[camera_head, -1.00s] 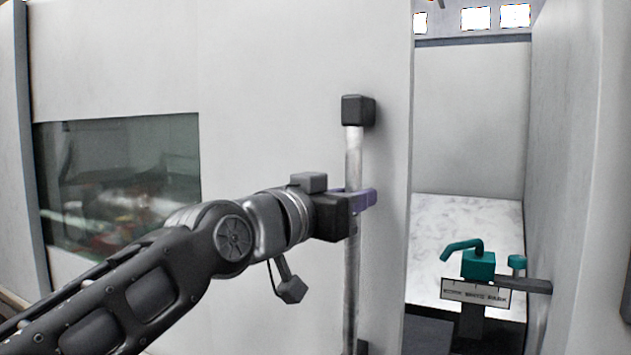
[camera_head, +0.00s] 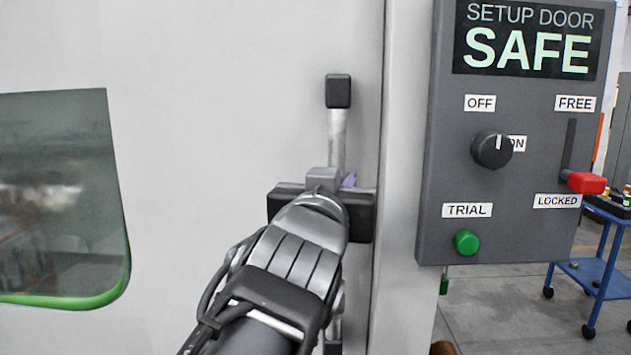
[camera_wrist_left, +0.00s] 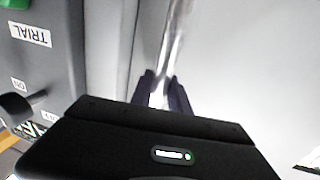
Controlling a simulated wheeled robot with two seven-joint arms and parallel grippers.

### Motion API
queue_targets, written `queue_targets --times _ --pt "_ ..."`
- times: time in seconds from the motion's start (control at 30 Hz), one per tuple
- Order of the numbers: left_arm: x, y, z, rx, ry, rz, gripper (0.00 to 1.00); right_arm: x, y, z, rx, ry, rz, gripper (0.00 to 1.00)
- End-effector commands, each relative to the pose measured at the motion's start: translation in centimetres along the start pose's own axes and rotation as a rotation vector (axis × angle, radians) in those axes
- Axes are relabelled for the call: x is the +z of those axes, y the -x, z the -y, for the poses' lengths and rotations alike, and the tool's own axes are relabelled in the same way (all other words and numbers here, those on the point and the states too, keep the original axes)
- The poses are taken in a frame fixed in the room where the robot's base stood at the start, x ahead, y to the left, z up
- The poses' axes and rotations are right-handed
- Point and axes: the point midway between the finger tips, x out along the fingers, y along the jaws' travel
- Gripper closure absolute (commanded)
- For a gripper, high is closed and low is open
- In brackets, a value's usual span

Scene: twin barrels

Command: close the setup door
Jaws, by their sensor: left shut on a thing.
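The setup door (camera_head: 220,90) is a large pale panel with a dark window. Its right edge meets the pale frame post (camera_head: 400,150), with no opening visible between them. A vertical bar handle (camera_head: 337,140) with a black end block stands on the door near that edge. My left gripper (camera_head: 349,181) is shut on the handle; its purple fingers are mostly hidden behind the wrist. In the left wrist view, the fingers (camera_wrist_left: 162,92) sit on both sides of the metal bar (camera_wrist_left: 175,40). My right gripper is not in view.
Right of the post, a grey control panel (camera_head: 440,130) reads "SETUP DOOR SAFE". It has a black knob (camera_head: 491,149), a green TRIAL button (camera_head: 466,243) and a red lever (camera_head: 585,182) by LOCKED. A blue cart (camera_head: 595,270) stands beyond on open floor.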

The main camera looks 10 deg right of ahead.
Motion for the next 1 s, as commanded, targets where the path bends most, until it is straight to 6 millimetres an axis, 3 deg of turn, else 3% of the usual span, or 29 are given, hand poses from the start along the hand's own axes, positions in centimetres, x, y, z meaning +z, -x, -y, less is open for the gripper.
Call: queue_targets --times 0.27,0.3,0.53,0.83,1.0 --pt "-0.1 0.1 -0.4 0.006 0.002 -0.001 1.0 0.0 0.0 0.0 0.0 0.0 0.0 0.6" --pt "-0.1 0.1 -0.5 0.007 0.002 -0.002 0.77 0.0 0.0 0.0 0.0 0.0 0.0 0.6" --pt "-0.1 0.1 -0.4 0.006 0.001 -0.003 0.58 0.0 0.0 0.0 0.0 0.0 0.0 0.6" --pt "-0.1 0.2 -0.3 0.004 0.001 -0.003 0.57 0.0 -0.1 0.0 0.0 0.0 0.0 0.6" --pt "0.0 1.3 -0.4 0.006 0.0 -0.004 0.57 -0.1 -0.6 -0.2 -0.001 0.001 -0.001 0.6"
